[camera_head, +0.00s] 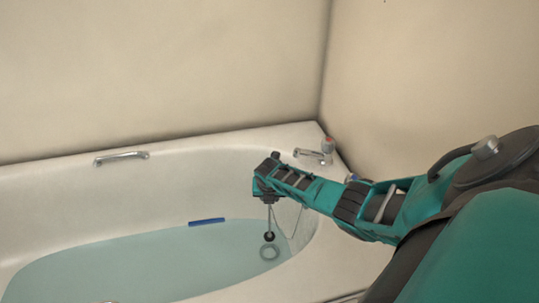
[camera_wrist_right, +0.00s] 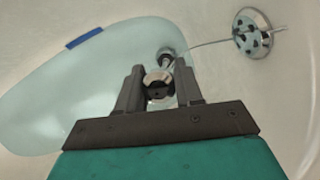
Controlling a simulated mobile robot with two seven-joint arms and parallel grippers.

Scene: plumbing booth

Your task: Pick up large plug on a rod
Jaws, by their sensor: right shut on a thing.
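The large plug on a rod (camera_head: 269,237) hangs below my right gripper (camera_head: 267,197) in the head view, its thin rod upright and its dark end low. The plug is over the water, just above a round ring (camera_head: 269,253) that looks like the drain. In the right wrist view, the fingers of my right gripper (camera_wrist_right: 158,88) are shut on the top of the rod (camera_wrist_right: 157,80), and the plug's dark end (camera_wrist_right: 166,54) shows beyond them. My left gripper is not in view.
The white bathtub (camera_head: 180,175) holds pale blue water (camera_head: 130,265). A blue object (camera_head: 207,221) lies at the water's edge. A chain runs to the round overflow fitting (camera_wrist_right: 253,33). A tap (camera_head: 314,156) and a grab handle (camera_head: 121,157) are on the tub.

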